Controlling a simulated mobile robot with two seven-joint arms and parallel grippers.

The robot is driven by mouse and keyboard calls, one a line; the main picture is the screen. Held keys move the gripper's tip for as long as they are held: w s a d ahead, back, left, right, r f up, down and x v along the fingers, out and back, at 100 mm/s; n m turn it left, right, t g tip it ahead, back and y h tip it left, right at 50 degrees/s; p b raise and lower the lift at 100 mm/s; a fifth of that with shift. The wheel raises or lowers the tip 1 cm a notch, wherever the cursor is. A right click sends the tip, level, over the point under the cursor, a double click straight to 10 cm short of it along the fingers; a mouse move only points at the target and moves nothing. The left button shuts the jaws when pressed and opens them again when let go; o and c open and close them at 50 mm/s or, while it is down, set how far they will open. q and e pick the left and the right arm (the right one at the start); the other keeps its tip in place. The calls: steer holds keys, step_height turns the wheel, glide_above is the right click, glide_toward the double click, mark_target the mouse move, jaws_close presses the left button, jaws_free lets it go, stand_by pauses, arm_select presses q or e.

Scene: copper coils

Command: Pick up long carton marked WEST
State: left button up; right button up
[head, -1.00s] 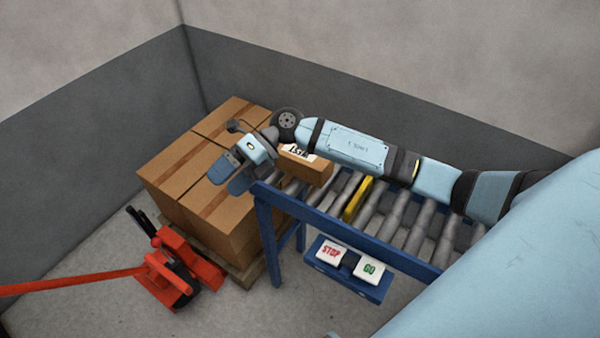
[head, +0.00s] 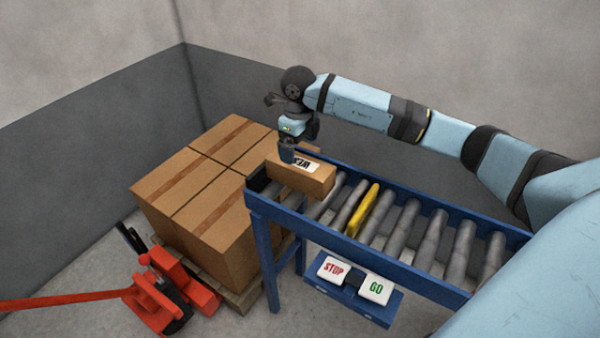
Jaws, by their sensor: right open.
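The long brown carton (head: 312,183) lies on the rollers at the left end of the blue conveyor (head: 400,272). Its top bears a white label with dark letters that look like WEST, upside down to me and partly covered. My right gripper (head: 287,157) points down at the carton's left part, its fingers close to the top and far side. It is open; I cannot tell whether a finger touches the carton. My left gripper is not in view.
A yellow bar (head: 363,209) stands across the rollers right of the carton. A STOP button (head: 333,268) and a GO button (head: 375,288) sit on the conveyor's front. Large stacked boxes (head: 205,185) stand on a pallet at left, with a red pallet jack (head: 165,290) in front.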

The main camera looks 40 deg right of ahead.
mark_target(300, 162)
steer(key=f, duration=0.3)
steer(key=s+f, duration=0.1)
steer(key=f, duration=0.1)
steer(key=shift+a+f, duration=0.1)
steer(key=shift+a, duration=0.05)
steer(key=shift+w+f, duration=0.1)
steer(key=shift+f, duration=0.3)
steer(key=c, duration=1.1)
steer(key=shift+r, duration=0.15)
